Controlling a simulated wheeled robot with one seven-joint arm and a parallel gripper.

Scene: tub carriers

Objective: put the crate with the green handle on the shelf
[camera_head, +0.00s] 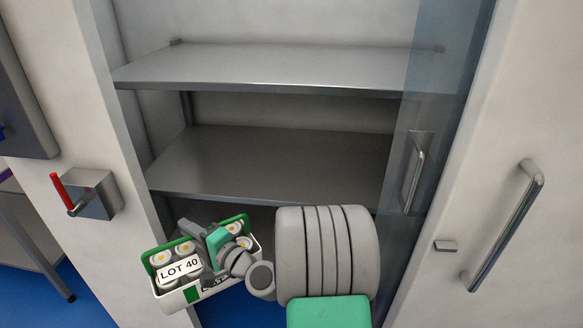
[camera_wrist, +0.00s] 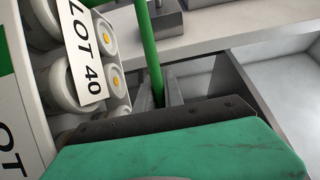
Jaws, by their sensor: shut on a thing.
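The white crate with the green handle (camera_head: 189,297) is at the lower left in the head view, in front of the shelf unit's left edge. It holds several white round items and a "LOT 40" label, and it looks tilted. My gripper (camera_head: 207,258) is shut on the green handle, which runs between the fingers in the wrist view (camera_wrist: 152,60). The shelf (camera_head: 260,160) is a grey board in an open cabinet, behind and above the crate. A second shelf board (camera_head: 270,68) is above it. My arm hides part of the lower cabinet.
A glass door panel (camera_head: 432,110) with a handle covers the cabinet's right side. A wall box with a red lever (camera_head: 90,195) is left of the opening. A bar handle (camera_head: 505,225) sticks out at right. Both visible shelf boards look empty.

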